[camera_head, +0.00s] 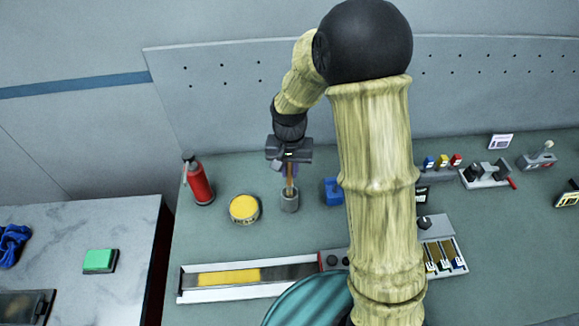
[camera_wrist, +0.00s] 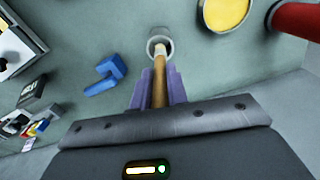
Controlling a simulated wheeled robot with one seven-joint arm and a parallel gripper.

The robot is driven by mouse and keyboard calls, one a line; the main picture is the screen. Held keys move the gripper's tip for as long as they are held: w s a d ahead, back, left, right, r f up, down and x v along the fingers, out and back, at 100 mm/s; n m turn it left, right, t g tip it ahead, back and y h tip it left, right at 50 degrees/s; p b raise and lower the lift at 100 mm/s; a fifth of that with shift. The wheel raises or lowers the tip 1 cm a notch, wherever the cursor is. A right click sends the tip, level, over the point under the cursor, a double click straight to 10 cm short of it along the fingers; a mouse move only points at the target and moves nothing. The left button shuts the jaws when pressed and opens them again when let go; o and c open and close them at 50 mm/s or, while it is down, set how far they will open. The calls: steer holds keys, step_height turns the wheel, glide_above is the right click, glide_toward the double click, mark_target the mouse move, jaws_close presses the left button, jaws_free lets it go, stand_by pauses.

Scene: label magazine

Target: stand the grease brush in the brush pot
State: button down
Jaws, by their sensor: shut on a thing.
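The grease brush (camera_wrist: 159,92) has a wooden handle and is held between the purple fingers of my gripper (camera_wrist: 158,88). It also shows as a thin brown stick in the head view (camera_head: 290,183), hanging roughly upright below my gripper (camera_head: 289,168). The brush pot (camera_head: 289,201) is a small grey cup on the green bench. In the wrist view the lower end of the brush reaches into the mouth of the pot (camera_wrist: 150,46). The brush's bristles are hidden. I cannot tell whether the brush touches the pot's bottom.
A yellow-topped round tin (camera_head: 244,209) and a red fire extinguisher (camera_head: 198,182) stand left of the pot. A blue object (camera_head: 332,191) lies close on its right. A long tray with a yellow strip (camera_head: 225,278) lies in front. The bench between pot and tray is clear.

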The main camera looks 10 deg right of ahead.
mark_target(290, 185)
steer(key=shift+f+b, duration=1)
steer(key=shift+f, duration=0.7)
steer(key=c, duration=1.3)
jaws_free()
step_height(290, 185, up, 17)
steer(key=shift+r+b, duration=0.2)
steer(key=shift+b, duration=0.75)
